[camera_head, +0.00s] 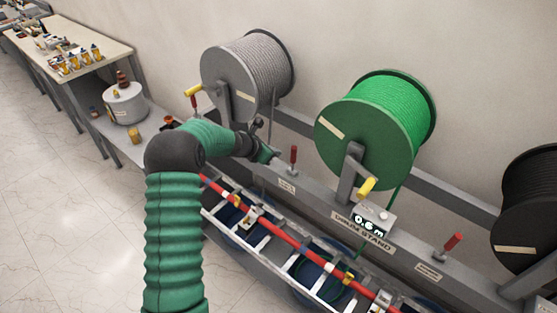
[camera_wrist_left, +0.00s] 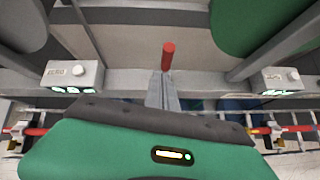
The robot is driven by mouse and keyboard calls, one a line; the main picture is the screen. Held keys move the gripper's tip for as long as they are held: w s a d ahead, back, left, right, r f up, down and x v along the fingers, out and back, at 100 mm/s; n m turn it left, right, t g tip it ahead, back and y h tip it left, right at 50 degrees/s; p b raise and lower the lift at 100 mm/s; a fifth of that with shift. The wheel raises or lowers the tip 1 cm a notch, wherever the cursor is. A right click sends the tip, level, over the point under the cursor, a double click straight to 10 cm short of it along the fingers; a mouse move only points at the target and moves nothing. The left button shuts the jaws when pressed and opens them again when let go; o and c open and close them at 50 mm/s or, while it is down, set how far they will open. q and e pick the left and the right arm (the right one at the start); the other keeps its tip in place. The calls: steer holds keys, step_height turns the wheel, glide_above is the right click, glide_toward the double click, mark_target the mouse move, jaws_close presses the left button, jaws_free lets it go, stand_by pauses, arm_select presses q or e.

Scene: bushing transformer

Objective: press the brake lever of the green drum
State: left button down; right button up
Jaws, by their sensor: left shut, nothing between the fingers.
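The green drum (camera_head: 372,125) stands on the drum stand, with a yellow crank handle (camera_head: 366,187) in front. A red-handled lever (camera_head: 293,154) stands upright on the rail left of the green drum; it also shows in the left wrist view (camera_wrist_left: 168,56). Another red-handled lever (camera_head: 452,243), tilted, stands right of the green drum. I cannot tell from the labels which lever is the green drum's brake. My left gripper (camera_head: 273,156) is shut and empty, just left of the upright lever. In the left wrist view its fingers (camera_wrist_left: 163,90) point toward that lever; contact is unclear.
A grey drum (camera_head: 262,75) is behind my left arm and a black drum (camera_head: 530,205) is at far right. A display box (camera_head: 374,222) reads 0.6 m. A ladder-like tray with a red cable (camera_head: 285,238) runs in front of the stand. A workbench (camera_head: 75,45) is at left.

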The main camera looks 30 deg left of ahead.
arm_select(q)
step_height(320, 180, up, 4)
steer(key=s+d+f+m+g+b, duration=0.4)
steer(key=s+d+f+m+b, duration=0.45)
steer(key=d+m, duration=0.4)
steer(key=s+d+f+m+g+b, duration=0.1)
steer(key=s+d+f+m+b, duration=0.2)
steer(key=s+m, duration=0.7)
steer(key=s+d+f+m+g+y+b, duration=0.1)
steer(key=s+d+f+m+b, duration=0.3)
steer(key=s+d+f+m, duration=0.3)
steer(key=s+d+m, duration=0.1)
steer(key=s+m, duration=0.2)
steer(key=s, duration=0.2)
steer(key=shift+d+f+g+y, duration=0.25)
steer(key=shift+f+g+y, duration=0.05)
steer(key=shift+g, duration=0.1)
steer(key=shift+a, duration=0.1)
